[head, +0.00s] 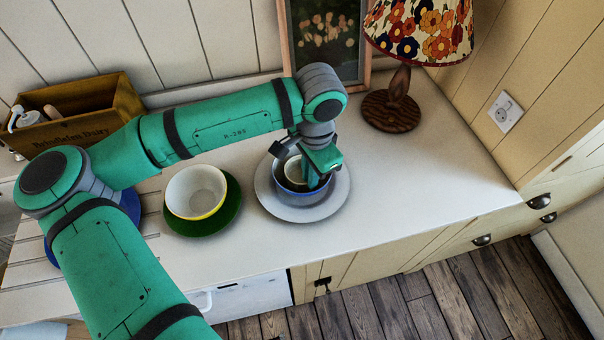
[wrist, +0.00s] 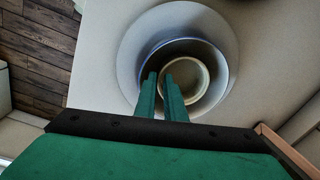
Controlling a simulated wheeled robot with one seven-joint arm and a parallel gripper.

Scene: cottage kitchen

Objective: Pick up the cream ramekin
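The cream ramekin (head: 292,172) sits inside a blue-rimmed bowl (head: 282,184), which stands on a pale grey plate (head: 268,207). My gripper (wrist: 162,78) reaches down into the bowl at the ramekin's left rim. Its two green fingers are a short way apart, one outside the ramekin and one over its inside. A narrow gap shows between them. In the head view my gripper (head: 308,182) partly hides the ramekin.
A cream bowl (head: 196,190) on a green plate (head: 228,218) stands left of the grey plate. A lamp (head: 398,100) and a framed picture (head: 325,40) stand behind. A wooden crate (head: 85,115) is at the left. The counter's right part (head: 440,165) is clear.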

